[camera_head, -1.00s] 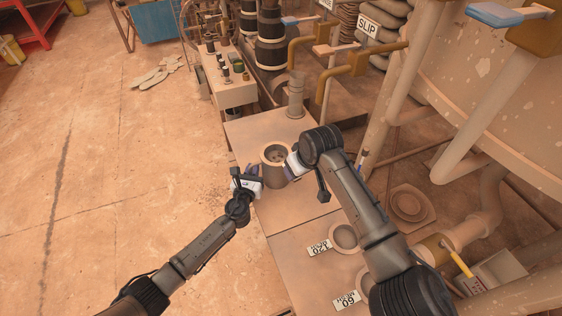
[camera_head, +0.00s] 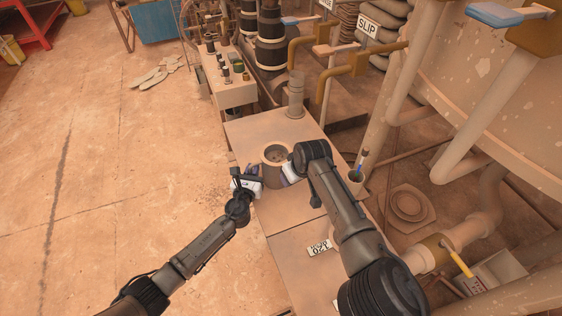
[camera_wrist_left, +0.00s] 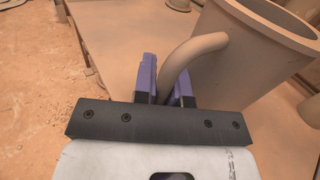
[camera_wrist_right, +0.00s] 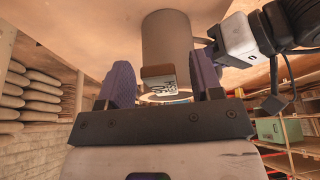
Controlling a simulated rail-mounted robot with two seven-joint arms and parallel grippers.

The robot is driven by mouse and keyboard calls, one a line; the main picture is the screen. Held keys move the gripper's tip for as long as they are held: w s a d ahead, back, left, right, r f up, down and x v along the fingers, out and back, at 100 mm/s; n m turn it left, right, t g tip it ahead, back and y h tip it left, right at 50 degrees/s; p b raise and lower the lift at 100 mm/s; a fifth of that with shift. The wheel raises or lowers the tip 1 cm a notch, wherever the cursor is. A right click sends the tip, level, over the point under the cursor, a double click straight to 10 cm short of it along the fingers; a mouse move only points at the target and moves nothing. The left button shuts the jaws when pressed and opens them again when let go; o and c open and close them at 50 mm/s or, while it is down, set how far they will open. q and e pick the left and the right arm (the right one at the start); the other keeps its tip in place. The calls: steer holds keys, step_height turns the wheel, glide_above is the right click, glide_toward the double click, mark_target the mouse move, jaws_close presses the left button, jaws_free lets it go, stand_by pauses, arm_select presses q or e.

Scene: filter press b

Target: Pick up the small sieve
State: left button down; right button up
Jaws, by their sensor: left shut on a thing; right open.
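A brown jug (camera_head: 277,176) stands upright on the workbench (camera_head: 262,130). My left gripper (camera_head: 248,184) is shut on the jug's handle, which shows between its purple fingers in the left wrist view (camera_wrist_left: 195,52). My right gripper (camera_head: 288,174) is open at the jug's right side. In the right wrist view, the jug (camera_wrist_right: 168,40) appears between the spread fingers, with my left gripper beyond it; I cannot tell whether they touch it.
A grey cylinder (camera_head: 296,95) stands at the back of the bench. Valves and pipes (camera_head: 490,205) crowd the right side. Open floor (camera_head: 90,190) lies left.

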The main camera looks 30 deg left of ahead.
steer(key=shift+c, duration=0.2)
steer(key=c, duration=1)
step_height(320, 180, up, 10)
stand_by(0.4)
arm_select(q)
steer(key=c, duration=1.1)
jaws_free()
steer(key=v, duration=1.2)
